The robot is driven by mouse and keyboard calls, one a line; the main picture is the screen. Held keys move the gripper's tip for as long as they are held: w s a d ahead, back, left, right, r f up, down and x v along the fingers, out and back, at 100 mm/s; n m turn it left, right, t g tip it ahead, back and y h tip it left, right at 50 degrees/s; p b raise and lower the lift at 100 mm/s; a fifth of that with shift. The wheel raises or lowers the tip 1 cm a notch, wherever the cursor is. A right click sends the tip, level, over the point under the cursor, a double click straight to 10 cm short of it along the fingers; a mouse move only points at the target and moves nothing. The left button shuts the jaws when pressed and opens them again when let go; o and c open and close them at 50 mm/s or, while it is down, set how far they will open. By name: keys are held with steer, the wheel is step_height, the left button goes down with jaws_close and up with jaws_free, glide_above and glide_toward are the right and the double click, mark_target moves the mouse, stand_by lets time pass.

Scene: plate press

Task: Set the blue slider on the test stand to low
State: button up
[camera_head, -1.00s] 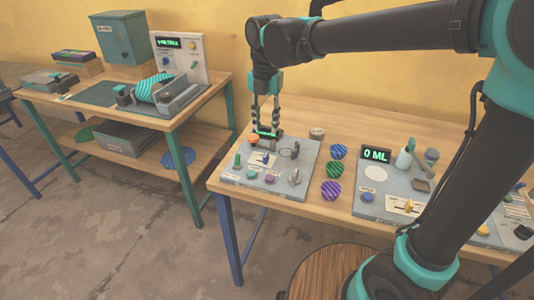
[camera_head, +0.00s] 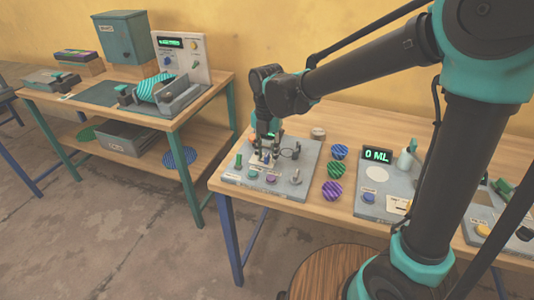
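A grey control board (camera_head: 235,178) lies at the left end of the front table. It carries several small controls, and a small blue control that looks like the slider (camera_head: 265,158) sits near its middle on a pale plate. My gripper (camera_head: 266,160) points down at that spot, with its fingertips at or just above the blue control and partly hiding it. I cannot tell whether the fingers touch it or how far apart they are. The slider's setting and its labels are too small to read.
On the board stand a green control (camera_head: 238,161), a purple button (camera_head: 271,180) and a grey lever (camera_head: 296,176). Striped discs, blue (camera_head: 339,152), green (camera_head: 335,170) and purple (camera_head: 332,190), lie to its right. Beyond them is a unit with a "0 ML" display (camera_head: 377,156).

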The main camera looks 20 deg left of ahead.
steer(key=shift+c, duration=0.4)
jaws_close()
steer(key=a, duration=0.3)
steer(key=shift+w+a, duration=0.15)
steer(key=shift+a, duration=0.25)
steer(key=shift+o, duration=0.4)
jaws_free()
steer(key=shift+r, duration=0.1)
step_height(320, 180, up, 12)
